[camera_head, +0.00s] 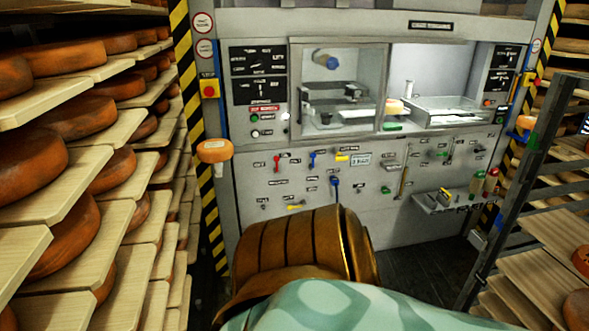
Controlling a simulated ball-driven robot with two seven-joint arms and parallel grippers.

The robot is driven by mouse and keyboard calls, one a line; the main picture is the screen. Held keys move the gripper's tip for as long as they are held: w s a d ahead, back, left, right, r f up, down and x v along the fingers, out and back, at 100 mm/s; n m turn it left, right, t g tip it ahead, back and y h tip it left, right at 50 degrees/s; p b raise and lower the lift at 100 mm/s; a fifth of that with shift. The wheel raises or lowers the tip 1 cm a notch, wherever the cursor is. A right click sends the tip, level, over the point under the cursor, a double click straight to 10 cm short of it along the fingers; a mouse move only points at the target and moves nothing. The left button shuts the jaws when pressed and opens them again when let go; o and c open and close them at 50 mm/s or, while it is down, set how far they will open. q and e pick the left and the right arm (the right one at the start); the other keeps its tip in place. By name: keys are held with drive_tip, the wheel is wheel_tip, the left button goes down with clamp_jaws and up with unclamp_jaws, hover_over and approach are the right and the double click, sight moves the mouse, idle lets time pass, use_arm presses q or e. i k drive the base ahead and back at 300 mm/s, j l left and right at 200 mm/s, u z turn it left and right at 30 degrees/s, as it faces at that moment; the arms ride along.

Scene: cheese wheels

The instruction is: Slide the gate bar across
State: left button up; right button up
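I cannot pick out a gate bar with certainty. An orange block with a pale lower edge (214,150) sits at the left striped post (188,85), and a similar orange piece (525,122) shows near the right post, partly behind a dark rack. No bar visibly spans the opening between the posts. Neither of my grippers is in view. A brown ribbed part and a teal patterned part at the bottom centre appear to be my own body, and they hide the floor there.
A grey machine (375,200) with levers, buttons and a glazed chamber fills the back. Wooden shelves (85,160) of cheese wheels line the left. A dark rack (510,190) with cheeses stands at right. Dark floor (425,262) lies clear between machine and rack.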

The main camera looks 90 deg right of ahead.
sight(569, 83)
drive_tip(key=z, duration=4.3)
drive_tip(key=i+j+z, duration=0.15)
drive_tip(key=i, duration=0.55)
